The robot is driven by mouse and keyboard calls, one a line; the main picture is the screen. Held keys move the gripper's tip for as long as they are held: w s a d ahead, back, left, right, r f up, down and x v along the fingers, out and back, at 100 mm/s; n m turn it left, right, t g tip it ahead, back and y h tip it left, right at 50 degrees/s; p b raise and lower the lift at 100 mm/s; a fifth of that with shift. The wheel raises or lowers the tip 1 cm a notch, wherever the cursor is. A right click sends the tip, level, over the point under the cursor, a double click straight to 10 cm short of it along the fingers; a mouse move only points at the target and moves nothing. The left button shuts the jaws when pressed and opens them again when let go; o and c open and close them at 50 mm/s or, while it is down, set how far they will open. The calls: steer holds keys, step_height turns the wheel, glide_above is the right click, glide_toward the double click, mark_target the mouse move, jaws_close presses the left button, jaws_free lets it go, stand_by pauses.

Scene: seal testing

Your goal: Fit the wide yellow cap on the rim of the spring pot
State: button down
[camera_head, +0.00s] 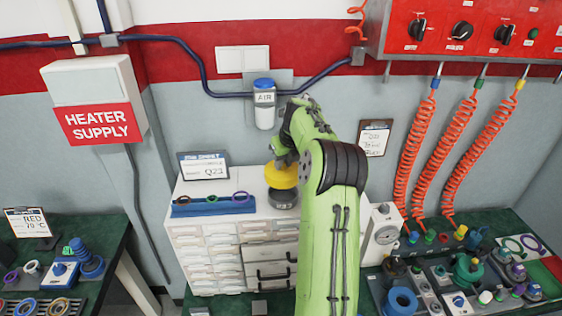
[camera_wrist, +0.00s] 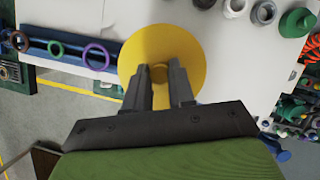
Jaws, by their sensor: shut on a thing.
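The wide yellow cap (camera_head: 281,176) is a round disc with a small knob in its middle. In the wrist view, the cap (camera_wrist: 188,58) fills the space ahead of my gripper (camera_wrist: 162,80), whose two fingers are shut on the knob. In the head view, my gripper (camera_head: 286,158) is above the cap, partly hidden by my green arm. A dark grey round pot (camera_head: 283,198), likely the spring pot, stands on the white cabinet top just below the cap. I cannot tell whether the cap touches its rim. In the wrist view the cap hides the pot.
A blue rack (camera_head: 213,207) with coloured rings stands left of the pot on the white drawer cabinet (camera_head: 205,238). A Q21 card (camera_head: 203,167) stands behind it. In the wrist view, grey rings and a green part (camera_wrist: 297,22) lie to the right. Benches with fittings flank the cabinet.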

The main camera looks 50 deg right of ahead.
mark_target(286, 172)
steer(key=shift+s+d+f+b, duration=0.1)
steer(key=shift+d+f+b, duration=0.05)
steer(key=shift+f+b, duration=0.55)
steer(key=shift+f, duration=0.3)
steer(key=shift+f+b, duration=1)
steer(key=shift+f, duration=0.1)
steer(key=shift+f+b, duration=0.8)
steer(key=shift+f, duration=0.2)
steer(key=c, duration=0.9)
jaws_free()
steer(key=shift+r, duration=0.1)
steer(key=shift+o, duration=0.2)
step_height(286, 172, up, 7)
steer(key=p, duration=0.6)
steer(key=shift+r, duration=0.2)
steer(key=shift+f, duration=0.2)
